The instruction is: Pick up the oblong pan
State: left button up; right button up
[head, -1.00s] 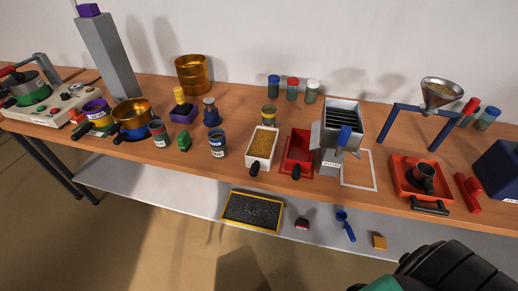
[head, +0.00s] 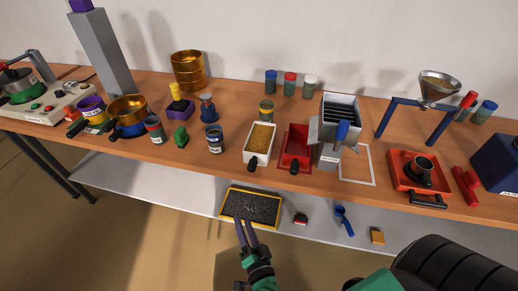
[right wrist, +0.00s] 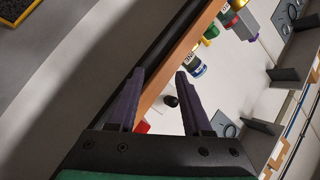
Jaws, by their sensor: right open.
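Two oblong pans with black handles stand side by side on the table in the head view: a white pan (head: 249,145) filled with yellowish grains, and a red pan (head: 284,158) to its right. I cannot tell from the pictures which one is meant. My right gripper (head: 243,221) is open and empty, low in front of the table, below the pans. In the right wrist view its fingers (right wrist: 159,73) stand apart, and a dark knob (right wrist: 171,101), likely a pan handle, shows beyond them. My left gripper is not in view.
A grey slotted hopper (head: 338,115) stands right of the red pan. A jar (head: 214,140) and a green block (head: 180,136) are left of the white pan. A dark yellow-rimmed tray (head: 222,204) lies on the lower shelf. The table's front edge lies above my gripper.

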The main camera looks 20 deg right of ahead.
aim_at(255, 165)
jog(key=d+r+m+g+h, duration=0.1)
jog(key=d+r+m+h, duration=0.2)
jog(key=r+m+h, duration=0.5)
jog(key=w+d, duration=0.2)
jog(key=w, duration=0.2)
jog(key=w+d+r+y+p, duration=0.1)
jog(key=w, duration=0.3)
jog(key=w+d+y+p, duration=0.1)
jog(key=w+d, duration=0.1)
jog(key=w, duration=0.2)
jog(key=shift+w+d+r+m, duration=0.15)
jog(key=shift+d+r+m, duration=0.15)
jog(key=shift+d+m, duration=0.1)
jog(key=shift+w+f, duration=0.1)
jog(key=shift+w, duration=0.05)
grip_shut()
